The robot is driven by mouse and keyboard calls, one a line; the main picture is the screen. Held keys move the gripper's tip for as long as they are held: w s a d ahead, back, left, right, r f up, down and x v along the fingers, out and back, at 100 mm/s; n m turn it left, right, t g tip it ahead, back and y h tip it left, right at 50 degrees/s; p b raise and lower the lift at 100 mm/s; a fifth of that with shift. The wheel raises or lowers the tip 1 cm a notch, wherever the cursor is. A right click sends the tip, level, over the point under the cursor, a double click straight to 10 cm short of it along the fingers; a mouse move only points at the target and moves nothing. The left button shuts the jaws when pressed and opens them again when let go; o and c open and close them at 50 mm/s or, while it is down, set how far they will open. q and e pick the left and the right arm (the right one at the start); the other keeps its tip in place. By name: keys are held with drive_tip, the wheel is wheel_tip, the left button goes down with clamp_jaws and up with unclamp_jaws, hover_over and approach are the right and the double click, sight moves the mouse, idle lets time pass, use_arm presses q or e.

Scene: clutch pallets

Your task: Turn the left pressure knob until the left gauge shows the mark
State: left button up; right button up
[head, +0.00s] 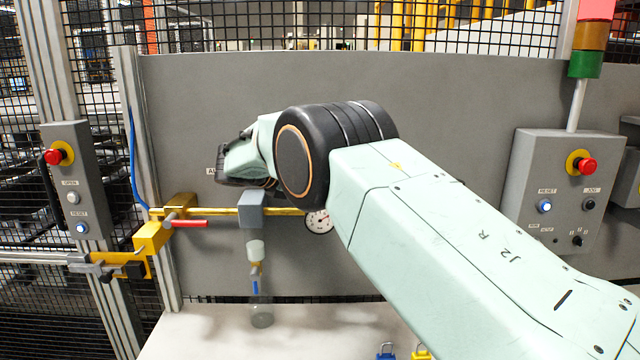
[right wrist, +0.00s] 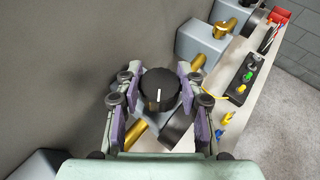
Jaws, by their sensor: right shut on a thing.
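My right gripper (right wrist: 159,90) has a finger on each side of a black round knob (right wrist: 160,86) with a white pointer line, and is shut on it. In the head view my right arm comes in from the right and covers the knob. A round white gauge (head: 320,221) with a dark needle shows beside my arm, partly covered by it; its reading and any mark are too small to tell. No second gauge shows. My left gripper is in neither view.
A yellow pipe with a red-handled valve (head: 187,223) and a grey filter unit (head: 252,210) sit left of the gauge. Control boxes with red stop buttons stand at left (head: 76,180) and right (head: 562,185). Blue and yellow padlocks (head: 386,351) lie low, near the bench (head: 200,335).

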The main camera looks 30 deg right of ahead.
drive_tip(key=shift+f, duration=0.1)
drive_tip(key=o, duration=1.2)
drive_tip(key=v, duration=1.2)
